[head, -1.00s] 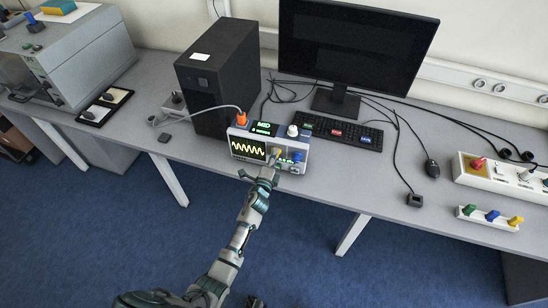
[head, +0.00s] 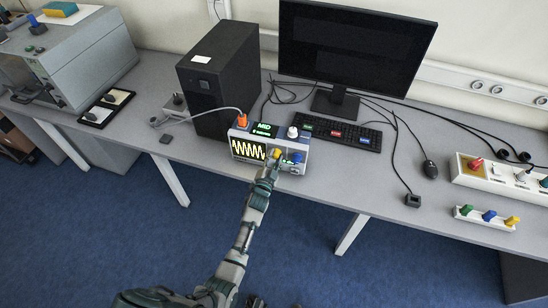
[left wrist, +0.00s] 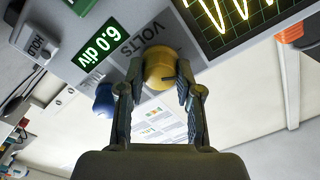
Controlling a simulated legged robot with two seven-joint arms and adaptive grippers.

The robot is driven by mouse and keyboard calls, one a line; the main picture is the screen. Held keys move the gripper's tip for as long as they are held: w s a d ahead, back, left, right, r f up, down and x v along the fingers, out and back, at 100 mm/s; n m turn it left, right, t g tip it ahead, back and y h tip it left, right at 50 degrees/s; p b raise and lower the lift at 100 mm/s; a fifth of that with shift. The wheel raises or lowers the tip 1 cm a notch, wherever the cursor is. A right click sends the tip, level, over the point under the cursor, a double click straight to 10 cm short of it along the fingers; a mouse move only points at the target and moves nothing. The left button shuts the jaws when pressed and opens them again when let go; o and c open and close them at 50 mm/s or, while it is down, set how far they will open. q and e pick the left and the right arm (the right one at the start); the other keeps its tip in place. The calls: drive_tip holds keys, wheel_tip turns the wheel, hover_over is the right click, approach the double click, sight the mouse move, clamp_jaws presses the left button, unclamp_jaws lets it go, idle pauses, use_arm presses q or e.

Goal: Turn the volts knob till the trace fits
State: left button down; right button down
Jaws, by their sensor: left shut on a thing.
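The oscilloscope (head: 292,165) stands on the grey table in front of the black tower. Its yellow volts knob (left wrist: 160,68) sits between the fingers of my left gripper (left wrist: 160,85), which is shut on it. In the head view my left gripper (head: 270,163) reaches the front panel and partly hides the knob. The screen (head: 248,150) shows a tall yellow wave, cut off by the frame in the left wrist view (left wrist: 235,18). A green readout (left wrist: 95,57) beside the VOLTS label reads 6.0 div.
A blue knob (left wrist: 104,100) marked TIME is close beside the volts knob. An orange plug (head: 242,120) with a cable and a white knob (head: 292,131) are on top of the oscilloscope. A keyboard (head: 340,133) lies behind it to the right.

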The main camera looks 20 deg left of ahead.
use_arm(q)
drive_tip(key=n, duration=0.2)
drive_tip(key=f+n+p, duration=0.1)
drive_tip(key=n, duration=0.2)
drive_tip(key=shift+s+d+n+p, duration=0.1)
drive_tip(key=shift+s+n+p, duration=0.05)
drive_tip(key=shift+n+p, duration=0.15)
use_arm(e)
drive_tip(key=s, duration=0.1)
drive_tip(key=s+f, duration=0.1)
drive_tip(key=s, duration=0.1)
drive_tip(key=s+d+f, duration=0.1)
drive_tip(key=shift+s, duration=0.25)
use_arm(q)
drive_tip(key=c, duration=0.8)
unclamp_jaws()
drive_tip(key=shift+o, duration=0.2)
drive_tip(key=shift+r, duration=0.25)
drive_tip(key=s, duration=1.1)
drive_tip(key=shift+s, duration=0.3)
